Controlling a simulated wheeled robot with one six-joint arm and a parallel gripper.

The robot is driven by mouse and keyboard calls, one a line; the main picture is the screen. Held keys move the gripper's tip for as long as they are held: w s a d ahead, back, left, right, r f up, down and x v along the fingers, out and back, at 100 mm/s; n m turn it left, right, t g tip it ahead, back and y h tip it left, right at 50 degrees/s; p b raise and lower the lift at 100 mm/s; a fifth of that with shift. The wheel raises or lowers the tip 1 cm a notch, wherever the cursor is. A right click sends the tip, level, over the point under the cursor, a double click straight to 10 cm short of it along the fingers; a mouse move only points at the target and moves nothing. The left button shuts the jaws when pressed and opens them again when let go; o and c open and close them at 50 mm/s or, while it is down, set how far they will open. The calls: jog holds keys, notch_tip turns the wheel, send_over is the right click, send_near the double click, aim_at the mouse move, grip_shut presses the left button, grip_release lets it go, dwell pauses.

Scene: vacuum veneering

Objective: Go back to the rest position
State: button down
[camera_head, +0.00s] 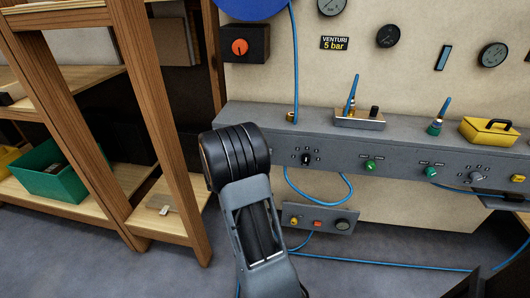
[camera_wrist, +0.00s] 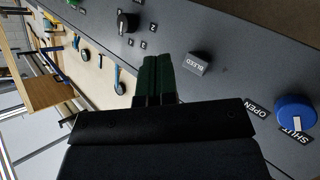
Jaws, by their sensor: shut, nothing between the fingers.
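My gripper (camera_wrist: 157,76) shows in the wrist view as two dark green fingertips side by side. They are shut with nothing between them. They are over the grey control panel (camera_wrist: 215,40), beside a small grey block labelled BLEED (camera_wrist: 198,63). I cannot tell how far the tips are from the panel. In the head view my arm rises in front of the panel, and my gripper is hidden there.
In the wrist view, a blue knob (camera_wrist: 296,111) sits by OPEN and SHUT labels, and a black selector knob (camera_wrist: 128,22) is near the top. In the head view, a wooden shelf (camera_head: 168,110) with a green bin (camera_head: 50,172) stands left; blue hoses (camera_head: 380,262) cross low.

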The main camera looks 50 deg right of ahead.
jog(key=s+a+r+n+t+y+p, duration=0.2)
jog(key=a+r+n+y+p, duration=0.3)
jog(key=a+r+p, duration=0.3)
jog(key=s+a+r+n+t+y+p, duration=0.2)
jog(key=s+a+r+n+y+p, duration=0.2)
jog(key=a+r+p, duration=0.5)
jog(key=s+a+r+n+t+y+p, duration=0.2)
jog(key=a+r+n+y+p, duration=0.3)
jog(key=a+r+p, duration=0.4)
jog(key=s+a+r+n, duration=0.1)
jog(key=a+r, duration=0.5)
jog(key=r, duration=0.1)
jog(key=shift+s+a+y, duration=0.2)
jog(key=shift+s+y, duration=0.1)
jog(key=shift+s, duration=0.1)
jog(key=shift+f, duration=0.1)
